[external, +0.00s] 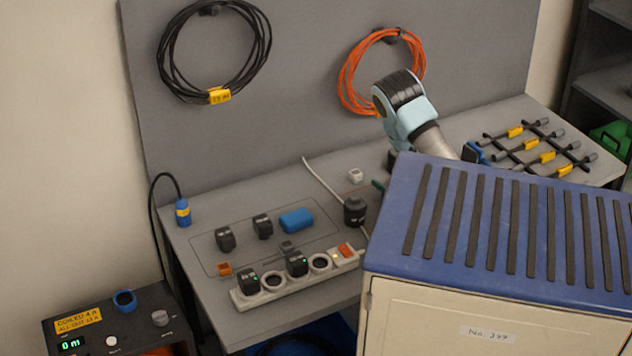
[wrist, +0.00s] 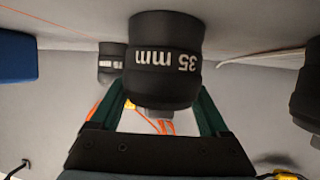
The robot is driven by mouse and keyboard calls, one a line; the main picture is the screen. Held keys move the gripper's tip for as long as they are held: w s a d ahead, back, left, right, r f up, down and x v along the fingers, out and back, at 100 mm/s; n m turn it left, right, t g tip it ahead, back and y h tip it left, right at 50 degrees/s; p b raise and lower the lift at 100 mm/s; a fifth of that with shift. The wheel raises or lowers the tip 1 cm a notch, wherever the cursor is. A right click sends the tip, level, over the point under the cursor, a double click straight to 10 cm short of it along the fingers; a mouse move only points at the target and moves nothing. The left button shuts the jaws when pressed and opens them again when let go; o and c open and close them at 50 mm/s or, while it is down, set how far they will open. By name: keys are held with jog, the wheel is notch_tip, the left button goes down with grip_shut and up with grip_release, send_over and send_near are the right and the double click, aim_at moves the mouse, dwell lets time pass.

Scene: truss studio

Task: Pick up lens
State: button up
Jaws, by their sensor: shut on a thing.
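The lens (wrist: 165,60) is a black ribbed cylinder marked "35 mm", its lettering upside down in the wrist view. My gripper (wrist: 160,110) is shut on it, with a dark green finger at each side. The lens is at or very near the grey surface; I cannot tell whether it touches. In the external view a green finger (external: 378,185) shows just above the cabinet's edge. A black cylinder (external: 355,210) is close to its left; I cannot be sure it is the held lens. The cabinet hides most of my gripper there.
In the wrist view, a second black lens (wrist: 111,63) stands behind, another dark object (wrist: 308,95) is at right, and a blue block (wrist: 15,70) is at left. Externally, a blue-topped cabinet (external: 430,280) blocks the front; a power strip (external: 280,285) and white cable (external: 322,182) lie nearby.

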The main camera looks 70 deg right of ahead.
grip_shut()
jog(key=shift+r, duration=0.15)
